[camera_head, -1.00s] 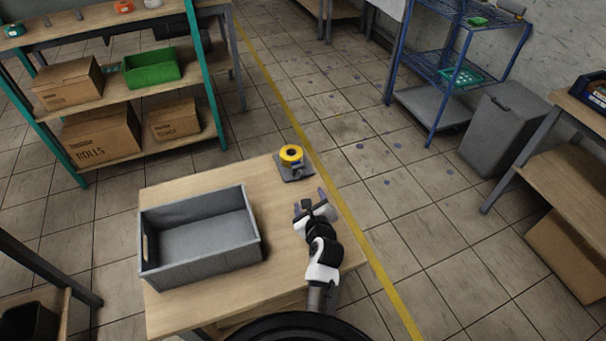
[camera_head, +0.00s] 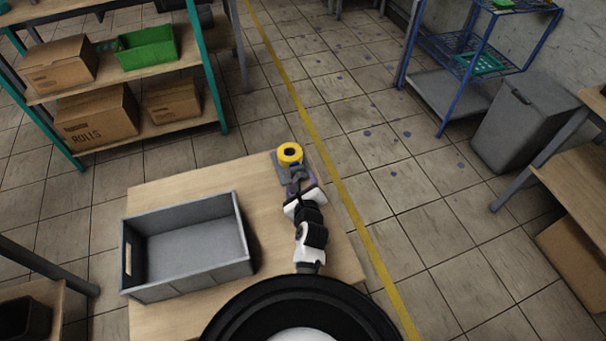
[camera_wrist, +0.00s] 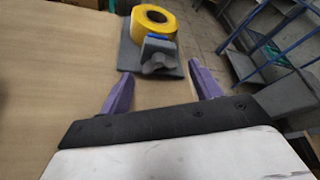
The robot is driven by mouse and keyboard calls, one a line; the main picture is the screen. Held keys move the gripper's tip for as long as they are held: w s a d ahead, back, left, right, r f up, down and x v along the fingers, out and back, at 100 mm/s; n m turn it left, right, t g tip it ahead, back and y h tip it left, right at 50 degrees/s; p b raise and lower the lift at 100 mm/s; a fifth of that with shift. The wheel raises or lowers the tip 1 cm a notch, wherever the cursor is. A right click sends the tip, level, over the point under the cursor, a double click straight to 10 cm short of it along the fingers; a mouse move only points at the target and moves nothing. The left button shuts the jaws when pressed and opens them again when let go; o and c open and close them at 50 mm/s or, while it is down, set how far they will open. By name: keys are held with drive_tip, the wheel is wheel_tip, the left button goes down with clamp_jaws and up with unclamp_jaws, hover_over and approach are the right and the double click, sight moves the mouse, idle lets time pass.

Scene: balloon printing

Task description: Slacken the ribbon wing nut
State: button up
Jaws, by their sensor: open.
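In the wrist view a yellow ribbon roll (camera_wrist: 153,20) sits on a grey base plate (camera_wrist: 129,56) on the wooden table. A grey wing nut (camera_wrist: 158,60) faces me at the front of the roll, with a small blue part just above it. My gripper (camera_wrist: 160,84) is open and empty, its two purple fingers apart, with the wing nut beyond and between the fingertips, not touching as far as I can see. In the head view my gripper (camera_head: 294,184) is close in front of the yellow roll (camera_head: 289,153), and the wing nut is too small to make out clearly.
A grey open crate (camera_head: 188,281) stands on the wooden table (camera_head: 165,192), left of my arm. Shelves with boxes and a green bin (camera_head: 147,47) are at the back left. A blue rack (camera_head: 455,95) and a grey bin (camera_head: 524,120) stand right, beyond clear floor.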

drive_tip(key=shift+w+f, duration=0.15)
drive_tip(key=shift+w, duration=0.25)
drive_tip(key=shift+a, duration=0.1)
drive_tip(key=shift+c, duration=0.3)
drive_tip(key=c, duration=0.9)
drive_tip(key=shift+n+h, duration=0.4)
drive_tip(key=shift+n, duration=0.2)
drive_tip(key=o, duration=1)
drive_tip(key=shift+c, duration=0.2)
